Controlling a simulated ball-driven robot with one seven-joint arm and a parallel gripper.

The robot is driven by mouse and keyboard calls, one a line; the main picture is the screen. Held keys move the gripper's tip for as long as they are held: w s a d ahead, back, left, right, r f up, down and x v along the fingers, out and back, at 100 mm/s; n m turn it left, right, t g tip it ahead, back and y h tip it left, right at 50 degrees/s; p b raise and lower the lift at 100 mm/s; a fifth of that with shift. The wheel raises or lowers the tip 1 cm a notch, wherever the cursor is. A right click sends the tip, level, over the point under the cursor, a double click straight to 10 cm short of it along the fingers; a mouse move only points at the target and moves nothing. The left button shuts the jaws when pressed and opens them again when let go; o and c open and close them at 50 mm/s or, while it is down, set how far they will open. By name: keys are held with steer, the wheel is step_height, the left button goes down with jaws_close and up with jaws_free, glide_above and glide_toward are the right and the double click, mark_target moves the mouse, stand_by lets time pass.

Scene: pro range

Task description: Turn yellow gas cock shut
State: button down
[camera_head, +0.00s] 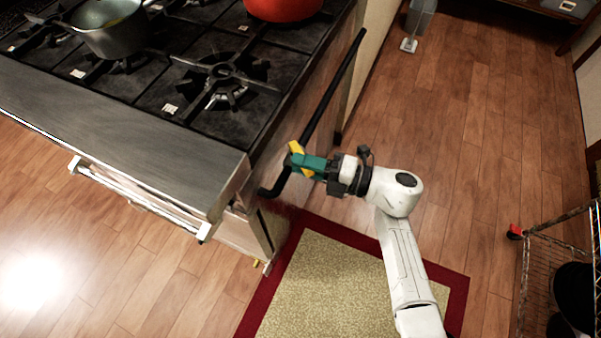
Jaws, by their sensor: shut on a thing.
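The yellow gas cock (296,147) is at the side of the range, beside a black pipe (322,98) that runs along that side. Parts of its yellow handle show above and below my gripper's teal fingers. My gripper (301,162) reaches it from the right and is shut on it. The fingers hide the middle of the handle and its joint with the pipe, so its exact turn is hard to tell.
The range (120,140) has a grey pot (110,27) and a red pot (283,8) on top. A front rail (140,200) sticks out. A red-bordered mat (330,285) lies below my arm. A wire rack (540,265) stands at right.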

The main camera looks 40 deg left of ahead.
steer(key=w+n+g+h+b, duration=0.1)
steer(key=n+g+h+b, duration=0.1)
steer(key=b, duration=0.5)
steer(key=w+n+g+h+b, duration=0.1)
steer(key=n+g+b, duration=0.1)
steer(key=b, duration=0.5)
steer(key=n+g+h+b, duration=0.2)
steer(key=g+b, duration=0.1)
steer(key=b, duration=0.4)
steer(key=shift+w+d+f+g+h, duration=0.25)
steer(key=shift+w+f+g+h, duration=0.05)
steer(key=shift+w+f+g, duration=0.1)
steer(key=shift+r+n+h+b, duration=0.15)
steer(key=shift+n+h+b, duration=0.15)
steer(key=shift+b, duration=0.35)
steer(key=shift+r+g, duration=0.2)
steer(key=shift+g, duration=0.1)
steer(key=c, duration=1.1)
jaws_free()
steer(key=shift+w, duration=0.1)
steer(key=shift+r, duration=0.1)
